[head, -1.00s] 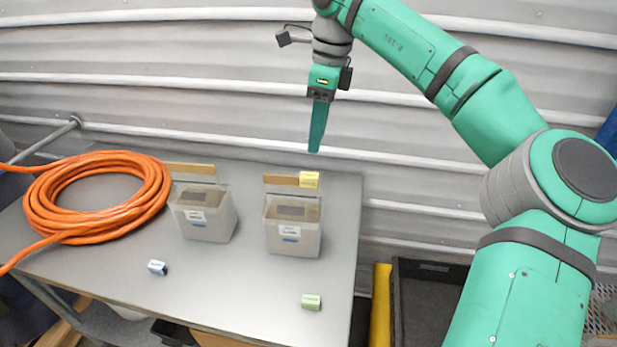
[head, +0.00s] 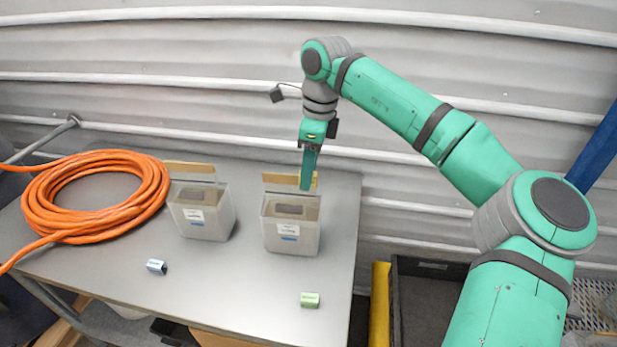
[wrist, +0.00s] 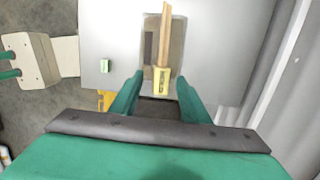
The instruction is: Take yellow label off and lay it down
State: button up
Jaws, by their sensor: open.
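The yellow label (wrist: 161,85) sits on one end of the upright wooden board (wrist: 165,35) at the back of the right hopper (head: 292,235). In the head view my gripper covers most of the label, and only a yellowish sliver shows beside the fingers. My gripper (head: 306,188) points down at the board's right end. In the wrist view my gripper (wrist: 160,78) is open, with one finger on each side of the label and visible gaps between. Whether the fingers touch it cannot be told.
A second hopper (head: 203,215) with its own board stands to the left. A green label (head: 310,300) and a blue label (head: 156,266) lie on the grey table (head: 235,285). A coil of orange hose (head: 60,225) fills the left side. The front middle is clear.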

grip_shut()
dwell(0.3)
jog(key=shift+w+r, duration=0.1)
jog(key=shift+r, duration=0.35)
notch_tip(320, 180, up, 2)
jog(key=shift+r, duration=0.1)
jog(key=s+d+r, duration=0.8)
jog(key=s+r, duration=0.2)
jog(key=s, duration=0.2)
notch_tip(320, 180, up, 7)
dwell(0.6)
